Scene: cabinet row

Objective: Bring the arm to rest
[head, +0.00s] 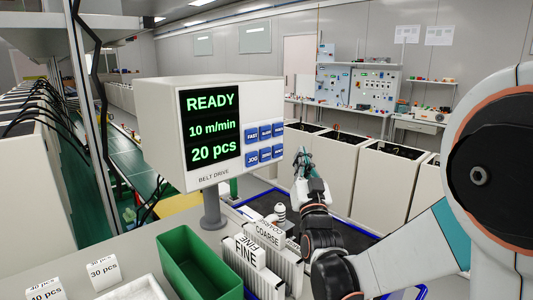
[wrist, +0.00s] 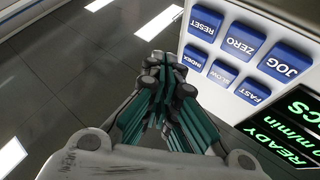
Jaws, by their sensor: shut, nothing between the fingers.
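My gripper (head: 301,160) is raised in the head view, to the right of the belt drive box, with its fingers pointing up. In the wrist view my gripper (wrist: 162,62) is shut, its fingertips together and empty. The belt drive box (head: 158,125) stands on a grey post and reads READY, 10 m/min, 20 pcs. Its blue buttons (head: 265,132) face my arm; they also show upside down in the wrist view (wrist: 244,38), right of the fingers. I cannot tell how far apart the fingertips and the box are.
White cabinets (head: 330,175) line the right. A panel bench (head: 358,88) stands at the back.

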